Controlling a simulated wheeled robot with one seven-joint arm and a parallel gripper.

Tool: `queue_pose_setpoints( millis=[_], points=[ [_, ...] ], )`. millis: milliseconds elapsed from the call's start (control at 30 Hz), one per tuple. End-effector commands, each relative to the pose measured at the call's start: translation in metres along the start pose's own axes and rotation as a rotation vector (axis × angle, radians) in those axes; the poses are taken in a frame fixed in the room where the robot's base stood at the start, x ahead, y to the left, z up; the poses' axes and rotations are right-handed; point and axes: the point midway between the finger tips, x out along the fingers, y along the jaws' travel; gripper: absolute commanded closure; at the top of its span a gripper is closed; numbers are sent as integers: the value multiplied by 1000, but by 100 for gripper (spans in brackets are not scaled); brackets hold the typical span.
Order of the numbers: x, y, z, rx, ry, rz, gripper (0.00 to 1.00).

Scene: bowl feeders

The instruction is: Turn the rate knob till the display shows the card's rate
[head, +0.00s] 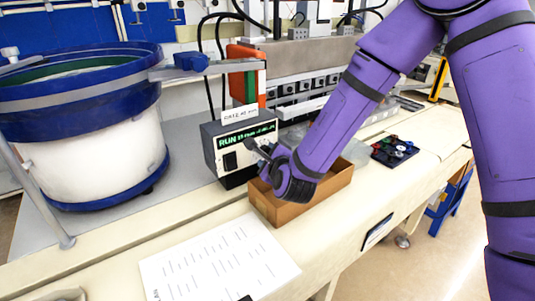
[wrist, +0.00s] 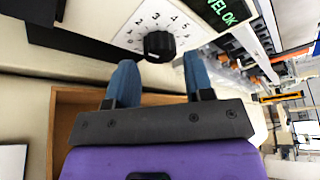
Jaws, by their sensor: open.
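The controller box (head: 213,156) stands beside the bowl feeder. Its green-on-black display (head: 248,135) begins with "RUN"; the rest is too small to read. In the wrist view the display (wrist: 229,12) ends in "VEL OK". A small white card (head: 235,114) stands on top of the box, its rate too small to read surely. The black rate knob (wrist: 159,46) sits on a white numbered dial; my gripper hides it in the head view. My gripper (head: 262,150) is open in front of the box. Its blue fingers (wrist: 158,75) are spread, with the knob just beyond and between their tips.
An open brown box (head: 325,188) stands under my gripper. The blue-rimmed bowl feeder (head: 85,125) is at left. A printed sheet (head: 220,262) lies on the front of the bench.

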Motion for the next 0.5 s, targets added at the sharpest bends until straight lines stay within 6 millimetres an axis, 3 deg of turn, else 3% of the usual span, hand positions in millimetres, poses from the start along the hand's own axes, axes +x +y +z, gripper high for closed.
queue_pose_setpoints(
  millis=[200,500],
  points=[
    [23,0,-1,1,1,0,52],
    [28,0,0,-1,1,0,52]
  ],
)
